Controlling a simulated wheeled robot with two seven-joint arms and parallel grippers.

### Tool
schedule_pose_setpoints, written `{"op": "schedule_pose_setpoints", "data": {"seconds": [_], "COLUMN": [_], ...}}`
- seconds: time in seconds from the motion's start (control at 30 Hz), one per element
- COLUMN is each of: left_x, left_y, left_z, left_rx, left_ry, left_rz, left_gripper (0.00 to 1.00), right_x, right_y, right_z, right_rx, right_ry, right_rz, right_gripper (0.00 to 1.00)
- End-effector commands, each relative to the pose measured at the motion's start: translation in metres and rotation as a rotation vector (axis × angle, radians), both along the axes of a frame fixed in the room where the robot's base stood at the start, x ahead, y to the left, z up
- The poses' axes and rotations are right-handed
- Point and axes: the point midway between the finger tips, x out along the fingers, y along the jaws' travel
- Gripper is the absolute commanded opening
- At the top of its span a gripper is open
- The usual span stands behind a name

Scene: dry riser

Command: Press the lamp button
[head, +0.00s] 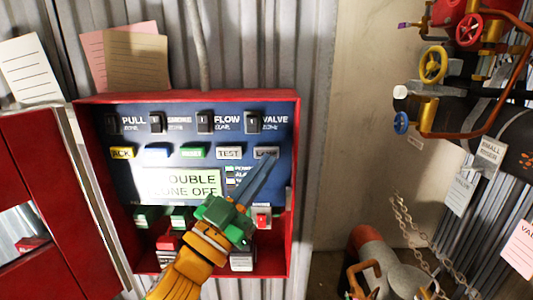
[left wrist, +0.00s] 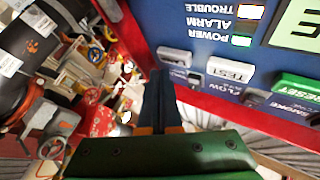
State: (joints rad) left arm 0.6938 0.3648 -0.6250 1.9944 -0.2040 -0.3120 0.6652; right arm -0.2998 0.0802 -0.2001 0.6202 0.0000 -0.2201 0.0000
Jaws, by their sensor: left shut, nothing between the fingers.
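The lamp button (head: 265,150) is a pale key at the right end of the button row on the blue panel, its label partly covered by my fingertips. In the left wrist view a pale button (left wrist: 174,56), beside the TEST button (left wrist: 231,70), appears to be the same one. My left gripper (head: 269,161) is shut and empty, with its dark fingers pointing up at the lamp button's lower edge. The fingertips also show in the left wrist view (left wrist: 160,76), close beside the button. I cannot tell whether they touch it. My right gripper is not in view.
The red panel box (head: 295,200) has raised side walls around the blue face. ACK (head: 122,152), a blue key, a green key and TEST (head: 229,152) share the row. Switches stand above, a display (head: 180,184) below. Pipes with a yellow valve wheel (head: 433,64) are at right.

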Motion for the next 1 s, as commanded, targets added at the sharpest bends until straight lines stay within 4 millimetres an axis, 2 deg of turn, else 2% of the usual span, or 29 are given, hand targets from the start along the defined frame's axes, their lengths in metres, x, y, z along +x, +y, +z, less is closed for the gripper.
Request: {"op": "schedule_pose_setpoints", "data": {"seconds": [1.0], "left_x": [0.0084], "left_y": [0.0000], "left_z": [0.0002], "left_rx": [0.000], "left_ry": [0.000], "left_rz": [0.000], "left_gripper": [0.00], "right_x": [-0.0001], "right_y": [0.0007], "right_z": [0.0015], "right_rx": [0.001], "right_ry": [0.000], "right_rz": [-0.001], "right_gripper": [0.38]}}
